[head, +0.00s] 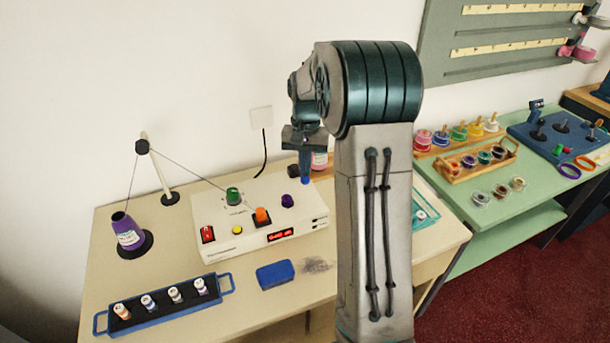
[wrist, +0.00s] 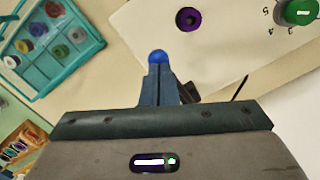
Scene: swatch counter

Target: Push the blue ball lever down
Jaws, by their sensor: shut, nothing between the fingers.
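The blue ball of the lever (wrist: 157,57) shows in the wrist view just beyond my fingertips, near the edge of the white control box. Its stem is mostly hidden, and I cannot tell whether my fingers touch the ball. My gripper (wrist: 158,72) is shut and empty, its blue fingers together. In the head view my gripper (head: 305,178) points down over the right end of the control box (head: 220,257).
The box carries a green knob (head: 233,195), a purple knob (head: 287,200), an orange rocker (head: 262,215), a yellow button (head: 237,230) and a red switch (head: 207,234). A bottle (head: 320,161) stands behind my gripper. A teal rack (wrist: 88,57) with jars lies nearby.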

